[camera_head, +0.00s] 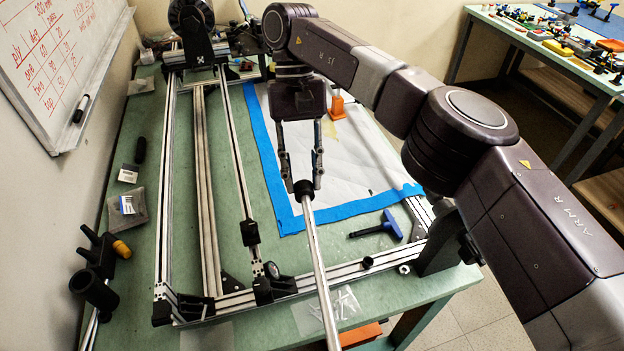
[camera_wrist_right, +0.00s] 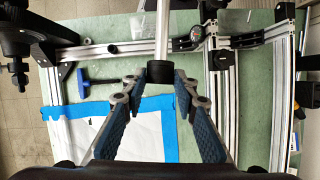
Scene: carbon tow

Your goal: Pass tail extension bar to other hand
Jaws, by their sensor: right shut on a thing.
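The tail extension bar (camera_head: 317,250) is a long silver tube with a black collar at its far end. It slants down toward the bottom of the head view, where its near end leaves the picture. My right gripper (camera_head: 303,186) is shut on the black collar, above the frame and table. In the right wrist view, the fingertips (camera_wrist_right: 160,84) pinch the collar from both sides, and the tube (camera_wrist_right: 162,30) runs away to the top edge. My left gripper is not in view.
An aluminium-rail frame (camera_head: 205,190) lies on the green table (camera_head: 135,205). A sheet edged in blue tape (camera_head: 290,222) sits inside it, with a blue-handled tool (camera_head: 378,228) beside it. A clear bag (camera_head: 335,308) lies near the front edge. Black fittings (camera_head: 95,268) stand at left.

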